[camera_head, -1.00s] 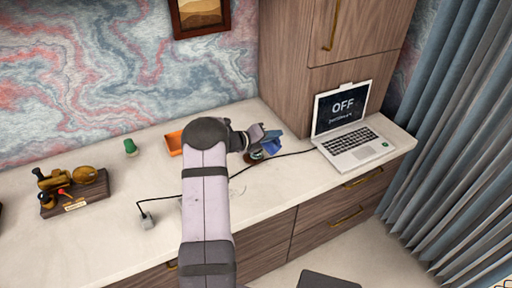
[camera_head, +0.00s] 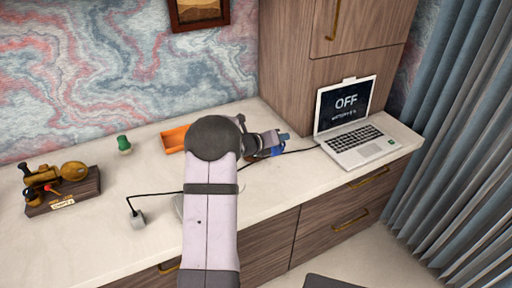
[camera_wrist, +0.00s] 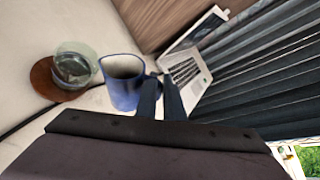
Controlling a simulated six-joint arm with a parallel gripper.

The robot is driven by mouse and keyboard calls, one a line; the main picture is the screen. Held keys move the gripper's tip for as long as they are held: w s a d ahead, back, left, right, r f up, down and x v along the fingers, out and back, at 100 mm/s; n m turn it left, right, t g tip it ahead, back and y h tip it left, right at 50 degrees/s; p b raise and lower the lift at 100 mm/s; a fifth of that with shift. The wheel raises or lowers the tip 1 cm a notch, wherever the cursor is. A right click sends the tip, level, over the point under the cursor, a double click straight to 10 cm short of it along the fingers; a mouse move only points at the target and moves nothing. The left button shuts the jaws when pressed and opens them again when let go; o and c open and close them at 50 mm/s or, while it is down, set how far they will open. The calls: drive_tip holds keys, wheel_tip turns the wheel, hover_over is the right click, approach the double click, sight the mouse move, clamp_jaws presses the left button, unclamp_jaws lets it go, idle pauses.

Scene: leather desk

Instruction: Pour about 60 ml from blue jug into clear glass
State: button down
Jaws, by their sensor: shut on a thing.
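The blue jug (camera_wrist: 122,88) is beside my gripper's fingers in the wrist view, its open mouth facing the camera. My gripper (camera_wrist: 161,95) is shut on the jug at its right side, where the handle would be; the fingers hide the grip. The clear glass (camera_wrist: 74,66) stands on a round brown coaster (camera_wrist: 45,80), left of the jug and apart from it in the picture. In the head view only a bit of the blue jug (camera_head: 278,151) shows below my gripper (camera_head: 275,137); the glass is hidden behind my arm. I cannot tell the liquid level.
An open laptop (camera_head: 359,148) stands right of the jug, with a black cable near it. A curtain (camera_wrist: 255,75) hangs at right.

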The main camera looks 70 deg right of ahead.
drive_tip(key=shift+s+a+f+m+t+b, duration=0.15)
drive_tip(key=shift+s+f+m+t+b, duration=0.25)
drive_tip(key=shift+b, duration=1)
drive_tip(key=shift+s+a+f+m+t+b, duration=0.15)
drive_tip(key=shift+s+f+b, duration=0.45)
drive_tip(key=shift+b, duration=0.8)
drive_tip(key=shift+s+a+m+b, duration=0.15)
drive_tip(key=shift+s+m+b, duration=0.2)
drive_tip(key=shift+b, duration=0.65)
drive_tip(key=shift+s+r, duration=0.1)
drive_tip(key=shift+s+f+b, duration=0.1)
drive_tip(key=shift+f+b, duration=0.1)
drive_tip(key=shift+b, duration=0.35)
drive_tip(key=s+f+b, duration=0.1)
drive_tip(key=b, duration=0.3)
drive_tip(key=s+a+f+m+t+b, duration=0.1)
drive_tip(key=b, duration=0.4)
drive_tip(key=shift+s+f+m+t+h, duration=0.2)
drive_tip(key=shift+m+t+h, duration=0.1)
drive_tip(key=shift+h, duration=0.1)
drive_tip(key=b, duration=0.2)
drive_tip(key=s+f+m+b, duration=0.1)
drive_tip(key=b, duration=0.2)
drive_tip(key=shift+s+a+t+b, duration=0.2)
drive_tip(key=shift+t+b, duration=0.15)
drive_tip(key=shift+s+a+b, duration=0.1)
drive_tip(key=shift+s+b, duration=0.05)
drive_tip(key=shift+b, duration=0.3)
